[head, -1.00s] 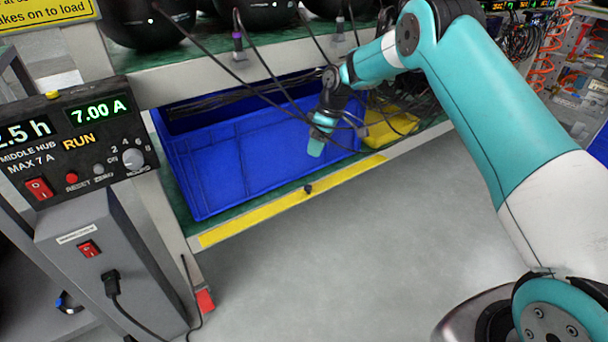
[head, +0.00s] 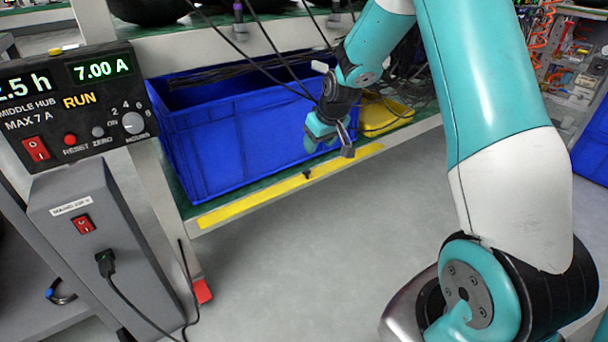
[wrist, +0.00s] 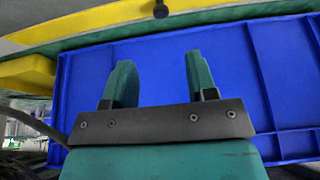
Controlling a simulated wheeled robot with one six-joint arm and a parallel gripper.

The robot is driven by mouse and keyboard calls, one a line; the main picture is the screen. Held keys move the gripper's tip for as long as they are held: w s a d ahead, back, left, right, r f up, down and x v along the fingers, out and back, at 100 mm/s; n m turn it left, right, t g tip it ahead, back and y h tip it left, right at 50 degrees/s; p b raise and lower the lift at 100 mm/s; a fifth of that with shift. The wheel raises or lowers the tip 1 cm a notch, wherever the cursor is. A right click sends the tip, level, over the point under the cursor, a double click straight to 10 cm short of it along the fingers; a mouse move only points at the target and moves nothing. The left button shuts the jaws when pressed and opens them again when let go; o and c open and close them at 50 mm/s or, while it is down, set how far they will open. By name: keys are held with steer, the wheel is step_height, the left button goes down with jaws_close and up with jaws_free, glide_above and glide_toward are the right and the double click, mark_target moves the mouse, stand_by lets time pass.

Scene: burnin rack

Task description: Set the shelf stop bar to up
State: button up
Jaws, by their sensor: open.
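The shelf stop bar is a yellow strip (head: 255,200) along the front edge of the lower shelf, with a small dark knob (head: 306,174) near its middle. It lies low, along the shelf edge, below the blue crate's upper rim. In the wrist view the yellow bar (wrist: 100,19) crosses the top, and its knob (wrist: 160,9) shows at the upper edge. My gripper (head: 330,146) is in front of the crate, above and a little right of the knob. In the wrist view my gripper (wrist: 157,63) is open and empty, its fingers apart against the blue crate wall, not touching the knob.
A blue crate (head: 235,150) stands on the lower shelf behind the bar, with a yellow tray (head: 388,115) to its right. Dark cables hang down near my wrist. A control box (head: 75,105) and grey pillar stand at left. The floor in front is clear.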

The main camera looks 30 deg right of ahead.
mark_target(305, 170)
steer(key=b+x, duration=0.4)
steer(key=x, duration=0.8)
steer(key=shift+f+b, duration=0.15)
steer(key=shift+b, duration=0.2)
steer(key=shift+c, duration=0.4)
steer(key=c, duration=0.8)
steer(key=p, duration=0.2)
steer(key=r+g+p, duration=0.1)
steer(key=p, duration=0.1)
steer(key=shift+w+r, duration=0.15)
steer(key=shift+w, duration=0.2)
steer(key=p, duration=0.1)
steer(key=g+p, duration=0.1)
steer(key=shift+w+p, duration=0.25)
steer(key=shift+p, duration=0.15)
steer(key=shift+w+g+p, duration=0.15)
steer(key=shift+g+p, duration=0.3)
steer(key=shift+g, duration=0.15)
steer(key=shift+c, duration=0.2)
